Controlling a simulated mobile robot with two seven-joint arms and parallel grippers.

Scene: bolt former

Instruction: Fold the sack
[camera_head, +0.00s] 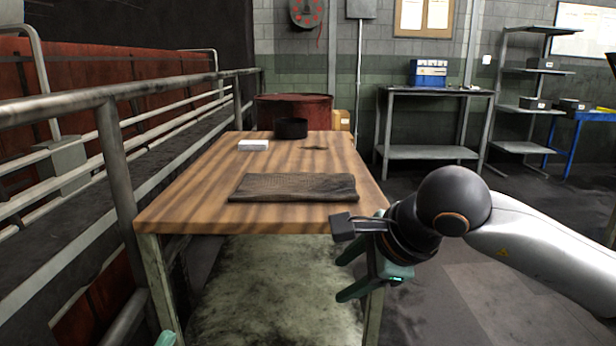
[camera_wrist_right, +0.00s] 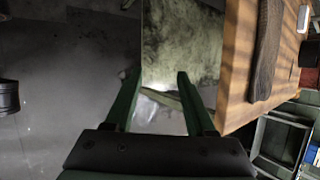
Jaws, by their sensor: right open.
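The sack (camera_head: 293,187) is a dark grey-brown cloth lying flat as a wide rectangle near the front of the wooden table (camera_head: 185,208). Its edge also shows at the upper right of the right wrist view (camera_wrist_right: 267,50). My right gripper (camera_head: 345,278) is open and empty, below the tabletop level at the table's front right corner, apart from the sack. Its two green fingers (camera_wrist_right: 158,76) stand apart in the wrist view with nothing between them. Only a small green tip of my left gripper (camera_head: 166,339) shows at the bottom edge; its jaws are hidden.
A white block (camera_head: 254,145), a black round container (camera_head: 291,128) and a small dark item (camera_head: 314,148) are at the table's back. A red drum (camera_head: 310,106) stands behind. A metal railing (camera_head: 115,160) runs along the left. The tabletop around the sack is clear.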

